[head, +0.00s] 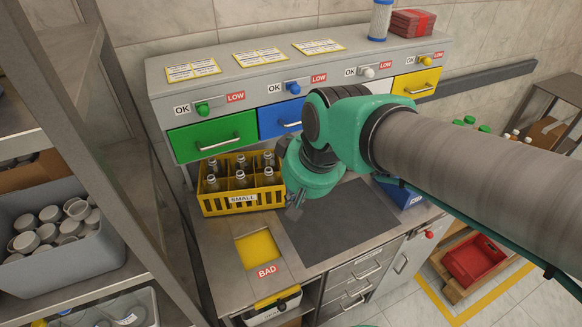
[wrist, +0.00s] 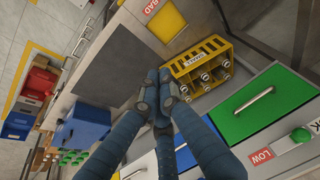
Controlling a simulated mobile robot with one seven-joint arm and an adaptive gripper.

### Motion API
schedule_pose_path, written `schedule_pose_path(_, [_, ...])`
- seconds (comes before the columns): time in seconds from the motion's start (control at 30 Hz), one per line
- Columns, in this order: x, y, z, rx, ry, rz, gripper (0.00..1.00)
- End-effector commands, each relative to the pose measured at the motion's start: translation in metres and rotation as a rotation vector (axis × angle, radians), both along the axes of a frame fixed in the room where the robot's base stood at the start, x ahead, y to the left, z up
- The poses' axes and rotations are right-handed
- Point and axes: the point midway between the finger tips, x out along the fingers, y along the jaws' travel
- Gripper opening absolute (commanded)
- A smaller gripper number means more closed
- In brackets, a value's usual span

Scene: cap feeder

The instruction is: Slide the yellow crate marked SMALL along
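The yellow crate marked SMALL (head: 217,206) stands upright on the steel counter below the green drawer and holds several bottles. In the wrist view the crate (wrist: 212,47) is right of the fingertips, its label facing up-left. My gripper (head: 294,212) is low over the counter just right of the crate's right end. In the wrist view my gripper's fingers (wrist: 161,88) come together with nothing seen between them. I cannot tell whether they touch the crate. Part of the crate's right end is hidden behind my arm in the head view.
A dark mat (head: 335,222) lies right of the crate. A yellow opening marked BAD (head: 258,248) is in front. The green drawer (head: 212,137) and blue drawer (head: 276,120) are behind. A blue crate (head: 405,194) stands right of the mat. A grey shelf post (head: 125,165) rises at left.

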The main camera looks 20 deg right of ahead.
Motion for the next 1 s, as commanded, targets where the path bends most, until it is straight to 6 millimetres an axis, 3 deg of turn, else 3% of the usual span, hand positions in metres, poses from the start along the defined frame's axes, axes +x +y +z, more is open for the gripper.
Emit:
schedule_pose_path(0.27, [-0.011,0.005,-0.006,0.088,0.078,-0.001,0.00])
schedule_pose_path(0.53, [-0.001,0.013,-0.021,0.221,0.170,0.000,0.00])
schedule_pose_path(0.67, [0.014,0.017,-0.032,0.318,0.221,-0.004,0.00])
schedule_pose_path(1.0, [0.074,0.013,-0.065,0.630,0.287,-0.030,0.00])
